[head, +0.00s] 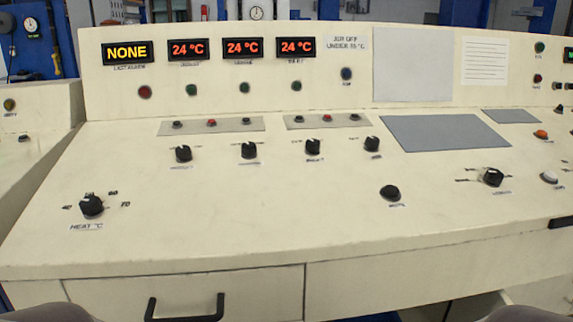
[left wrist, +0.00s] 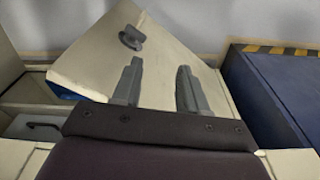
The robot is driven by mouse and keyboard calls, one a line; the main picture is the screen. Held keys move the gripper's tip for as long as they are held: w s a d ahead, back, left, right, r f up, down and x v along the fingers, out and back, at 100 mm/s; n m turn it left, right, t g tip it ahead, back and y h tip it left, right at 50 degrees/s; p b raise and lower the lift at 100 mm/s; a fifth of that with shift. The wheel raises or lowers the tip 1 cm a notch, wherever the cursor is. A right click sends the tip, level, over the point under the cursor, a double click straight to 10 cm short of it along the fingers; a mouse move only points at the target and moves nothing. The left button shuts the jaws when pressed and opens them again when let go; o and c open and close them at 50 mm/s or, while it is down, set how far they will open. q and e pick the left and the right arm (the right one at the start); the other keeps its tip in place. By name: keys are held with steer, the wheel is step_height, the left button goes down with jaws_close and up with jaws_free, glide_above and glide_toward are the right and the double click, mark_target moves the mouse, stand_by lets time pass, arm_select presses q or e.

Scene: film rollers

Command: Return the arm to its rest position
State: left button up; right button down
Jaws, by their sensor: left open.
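My left gripper (left wrist: 160,68) shows in the left wrist view. Its two grey fingers are apart, with nothing between them. Beyond the fingers is a pale cream panel (left wrist: 85,70) with a dark grey fitting (left wrist: 131,38) on it. I cannot tell whether the fingers touch the panel; they seem clear of it. In the head view neither gripper shows. Only dark rounded parts, probably of my arms, show at the bottom left and bottom right corners.
A cream control console (head: 230,225) fills the head view, with black knobs, buttons and displays reading NONE and 24 °C. A drawer with a black handle (head: 185,312) is in its front. A dark blue block (left wrist: 270,95) with a yellow-black striped edge stands right in the wrist view.

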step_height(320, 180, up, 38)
steer(key=p, duration=3.4)
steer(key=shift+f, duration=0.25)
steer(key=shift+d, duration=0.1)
